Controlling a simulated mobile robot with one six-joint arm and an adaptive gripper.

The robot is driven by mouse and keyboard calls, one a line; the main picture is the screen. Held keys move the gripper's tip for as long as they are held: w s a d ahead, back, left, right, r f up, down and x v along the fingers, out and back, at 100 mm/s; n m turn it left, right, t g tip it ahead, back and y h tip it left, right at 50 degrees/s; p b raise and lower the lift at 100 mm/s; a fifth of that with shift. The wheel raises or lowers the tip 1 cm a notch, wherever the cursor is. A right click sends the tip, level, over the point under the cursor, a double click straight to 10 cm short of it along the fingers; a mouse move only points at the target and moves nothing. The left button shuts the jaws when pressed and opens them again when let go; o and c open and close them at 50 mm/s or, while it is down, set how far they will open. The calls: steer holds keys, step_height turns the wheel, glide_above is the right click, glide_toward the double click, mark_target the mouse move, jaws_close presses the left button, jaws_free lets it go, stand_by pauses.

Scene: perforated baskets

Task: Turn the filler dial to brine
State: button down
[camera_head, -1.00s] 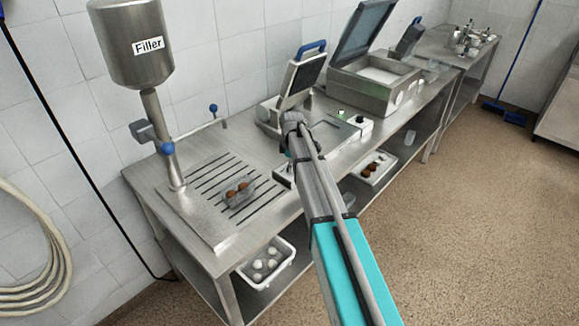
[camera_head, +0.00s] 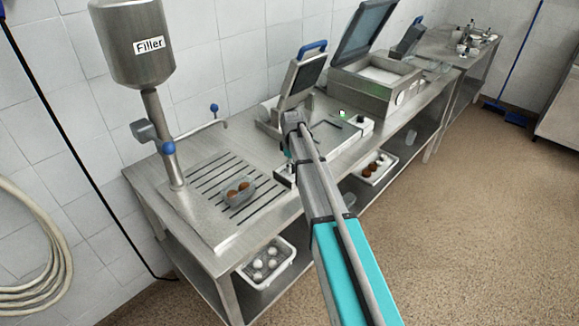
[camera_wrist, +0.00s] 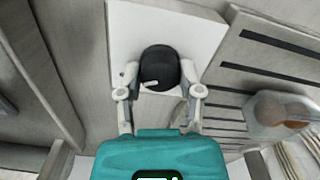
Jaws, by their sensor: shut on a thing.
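The filler (camera_head: 125,70) is a steel hopper with a "Filler" label on a post at the left of the steel table. In the wrist view, a black round dial (camera_wrist: 158,62) with a short white mark near its lower edge sits on a white panel (camera_wrist: 125,25). My gripper (camera_wrist: 159,74) has one pale finger on each side of the dial and is shut on it. No brine lettering can be read in either view. In the head view my arm hides the dial and fingers, and only part of the dial's panel (camera_head: 284,177) shows.
A clear container with brown balls (camera_head: 238,190) stands on the slotted drain area, left of my gripper. Machines with raised lids (camera_head: 375,85) stand farther along the table. White trays (camera_head: 268,265) lie on the shelf below.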

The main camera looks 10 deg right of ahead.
steer(key=m, duration=0.7)
steer(key=shift+s+d, duration=0.1)
steer(key=shift+s, duration=0.1)
steer(key=m, duration=0.7)
stand_by(0.3)
steer(key=shift+c, duration=1.5)
jaws_free()
steer(key=shift+r, duration=0.1)
steer(key=shift+o, duration=0.2)
steer(key=shift+w, duration=0.1)
steer(key=s+n, duration=0.3)
steer(key=s, duration=2.6)
steer(key=shift+a+n, duration=0.4)
